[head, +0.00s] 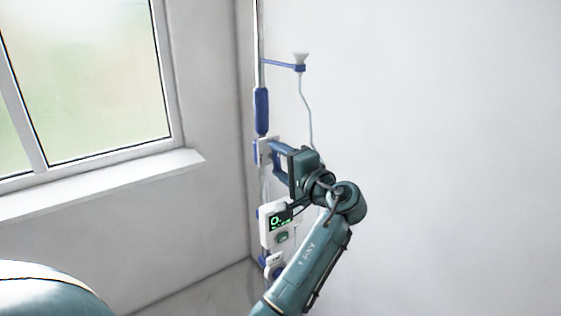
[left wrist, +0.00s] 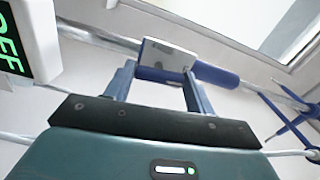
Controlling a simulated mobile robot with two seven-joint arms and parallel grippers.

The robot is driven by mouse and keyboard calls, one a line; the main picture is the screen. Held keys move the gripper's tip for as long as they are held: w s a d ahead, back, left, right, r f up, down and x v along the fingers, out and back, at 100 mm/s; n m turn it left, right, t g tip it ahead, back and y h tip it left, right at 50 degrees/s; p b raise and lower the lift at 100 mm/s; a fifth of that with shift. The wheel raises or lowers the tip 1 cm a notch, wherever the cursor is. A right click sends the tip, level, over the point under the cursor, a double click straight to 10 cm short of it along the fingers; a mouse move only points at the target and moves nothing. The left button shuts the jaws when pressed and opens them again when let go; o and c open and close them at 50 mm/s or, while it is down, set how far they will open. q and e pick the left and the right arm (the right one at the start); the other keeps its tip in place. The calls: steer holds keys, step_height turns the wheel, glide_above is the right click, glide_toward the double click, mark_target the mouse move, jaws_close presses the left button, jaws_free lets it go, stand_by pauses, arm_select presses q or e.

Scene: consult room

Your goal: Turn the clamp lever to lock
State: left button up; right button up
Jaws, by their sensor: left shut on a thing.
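The clamp (head: 264,151) is a pale block with blue parts on a thin upright pole (head: 261,45). In the left wrist view, the clamp's pale plate (left wrist: 168,55) shows just beyond my fingertips, with a blue lever (left wrist: 160,75) at its near edge. My left gripper (head: 272,150) reaches the clamp from the right. In the left wrist view, the left gripper (left wrist: 160,77) has its two fingers on either side of the blue lever, shut on it. The fingers partly hide the lever, and its exact angle is hard to tell. My right gripper is not in view.
A white device with a green display (head: 277,222) is on the pole below the clamp; the display reads OFF in the left wrist view (left wrist: 12,48). A blue sleeve (head: 261,110) and a blue arm with a funnel-like holder (head: 300,62) are above. A thin tube hangs near my gripper. A window sill (head: 110,178) is left.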

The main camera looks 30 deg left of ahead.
arm_select(q)
steer(key=shift+m, duration=0.6)
steer(key=o, duration=1)
steer(key=shift+d, duration=0.1)
steer(key=shift+s+d, duration=0.1)
steer(key=shift+d, duration=0.15)
steer(key=shift+b+v, duration=1.75)
steer(key=shift+v, duration=4.55)
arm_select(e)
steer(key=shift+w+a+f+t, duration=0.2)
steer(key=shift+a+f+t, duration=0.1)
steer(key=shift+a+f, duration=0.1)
arm_select(q)
steer(key=shift+f, duration=0.1)
